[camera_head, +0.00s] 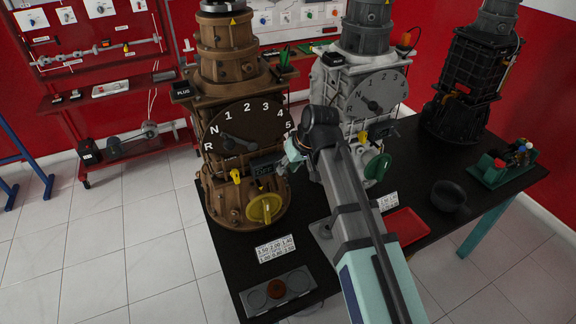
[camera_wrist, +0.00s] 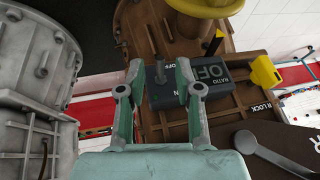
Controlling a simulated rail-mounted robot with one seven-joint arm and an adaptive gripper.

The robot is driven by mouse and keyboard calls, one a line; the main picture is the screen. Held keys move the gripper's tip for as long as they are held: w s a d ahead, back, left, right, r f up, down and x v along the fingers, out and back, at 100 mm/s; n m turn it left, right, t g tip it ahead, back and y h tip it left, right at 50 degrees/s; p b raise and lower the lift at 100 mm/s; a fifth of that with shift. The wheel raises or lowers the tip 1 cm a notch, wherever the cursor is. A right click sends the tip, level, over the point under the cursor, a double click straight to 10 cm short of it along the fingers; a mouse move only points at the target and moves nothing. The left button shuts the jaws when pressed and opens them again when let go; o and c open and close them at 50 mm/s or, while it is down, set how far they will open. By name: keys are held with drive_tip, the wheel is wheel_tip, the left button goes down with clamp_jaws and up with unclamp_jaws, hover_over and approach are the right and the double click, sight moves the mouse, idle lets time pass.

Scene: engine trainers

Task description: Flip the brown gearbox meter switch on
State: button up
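The brown gearbox (camera_head: 232,60) stands on the dark table, with a dial of gear numbers on its front. Its dark meter (camera_head: 266,166) is below the dial. In the wrist view the meter's display (camera_wrist: 212,72) reads OFF under a RATIO label. A small grey switch lever (camera_wrist: 160,72) stands beside the display, near small OFF lettering. My gripper (camera_wrist: 158,70) is open, its two teal fingertips on either side of the lever with gaps visible. Whether either finger touches it I cannot tell. In the head view my gripper (camera_head: 293,152) is at the meter's right side, partly hidden by my wrist.
A grey gearbox (camera_head: 372,72) stands close on the right, with a black one (camera_head: 468,80) beyond. A number card (camera_head: 276,248), red tray (camera_head: 405,226) and black bowl (camera_head: 448,195) lie on the table.

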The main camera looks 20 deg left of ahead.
drive_tip(key=shift+a+f, duration=0.1)
drive_tip(key=shift+f, duration=0.1)
clamp_jaws()
drive_tip(key=shift+w+r, duration=0.1)
drive_tip(key=g+h+p, duration=0.1)
drive_tip(key=p, duration=0.1)
drive_tip(key=g+h+p, duration=0.1)
drive_tip(key=g+p, duration=0.1)
drive_tip(key=p, duration=0.1)
drive_tip(key=shift+w+a+r+h, duration=0.2)
drive_tip(key=shift+r+h, duration=0.2)
